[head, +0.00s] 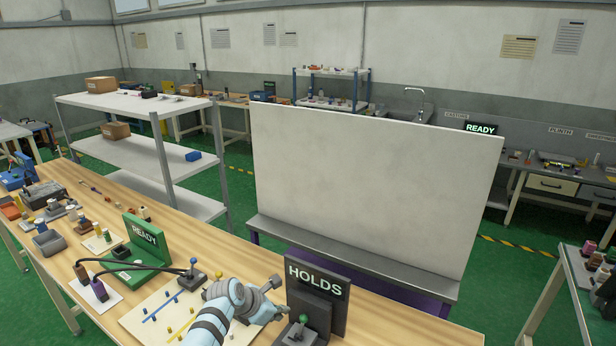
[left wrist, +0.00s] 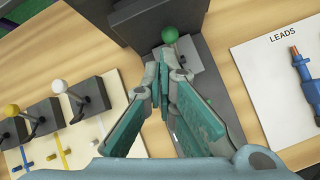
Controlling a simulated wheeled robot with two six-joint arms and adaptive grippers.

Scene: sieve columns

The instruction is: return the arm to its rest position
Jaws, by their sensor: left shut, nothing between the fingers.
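My left gripper (head: 278,311) is at the front of the wooden bench in the head view, just left of the black HOLDS stand (head: 322,300). In the left wrist view my left gripper (left wrist: 165,62) has its teal fingers together at the tips, with nothing between them. A lever with a green ball knob (left wrist: 170,35) stands just past the fingertips; I cannot tell whether they touch it. The green knob (head: 304,318) also shows in the head view, at the foot of the stand. My right gripper is in neither view.
A LEADS card (left wrist: 285,40) lies right of the knob in the left wrist view. A large pale panel (head: 370,185) stands behind the bench.

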